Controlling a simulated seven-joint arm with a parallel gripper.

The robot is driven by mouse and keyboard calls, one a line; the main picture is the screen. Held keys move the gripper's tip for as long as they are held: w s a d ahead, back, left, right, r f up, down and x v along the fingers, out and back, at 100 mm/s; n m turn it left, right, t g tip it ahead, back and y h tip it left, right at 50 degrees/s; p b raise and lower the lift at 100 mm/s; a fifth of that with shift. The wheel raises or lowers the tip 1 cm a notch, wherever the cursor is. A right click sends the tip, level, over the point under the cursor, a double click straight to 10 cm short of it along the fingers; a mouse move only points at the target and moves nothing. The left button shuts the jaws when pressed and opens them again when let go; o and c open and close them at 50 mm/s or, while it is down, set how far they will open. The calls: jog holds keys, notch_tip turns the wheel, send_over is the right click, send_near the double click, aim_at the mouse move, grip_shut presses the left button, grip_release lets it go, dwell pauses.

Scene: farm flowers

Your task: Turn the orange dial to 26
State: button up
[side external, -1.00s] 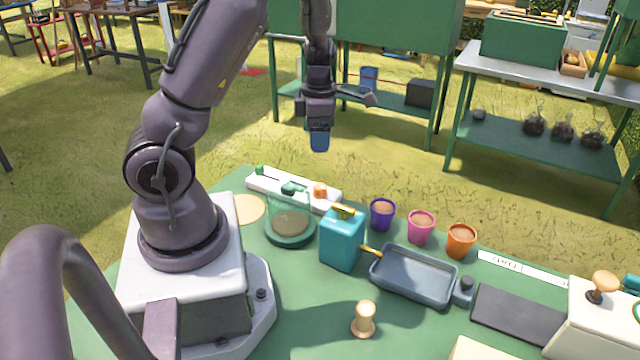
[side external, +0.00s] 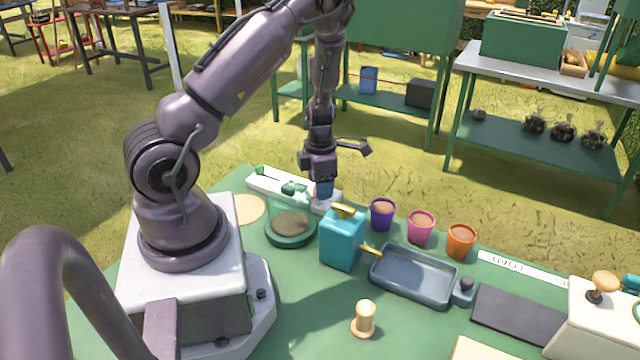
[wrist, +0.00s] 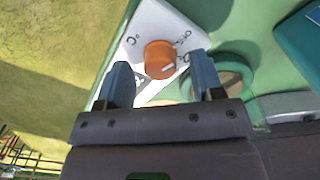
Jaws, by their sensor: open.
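The orange dial (wrist: 160,59) sits on a white panel (wrist: 150,22) with dark markings around it. In the wrist view a short pale mark shows on its top, pointing to the right; the numbers are too small to read. My gripper (wrist: 163,78) is open, with one blue finger on each side of the dial's near side in that view. In the side view my gripper (side external: 324,192) is low over the right end of the white panel (side external: 268,185), and its fingers hide most of the dial. I cannot tell whether the fingers touch it.
A teal watering can (side external: 342,240) stands close in front of the panel. Purple (side external: 382,213), pink (side external: 421,226) and orange (side external: 461,240) pots stand to the right. A grey tray (side external: 412,273) lies in front of them.

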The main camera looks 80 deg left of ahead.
jog(key=shift+f, duration=0.35)
jog(key=c, duration=0.9)
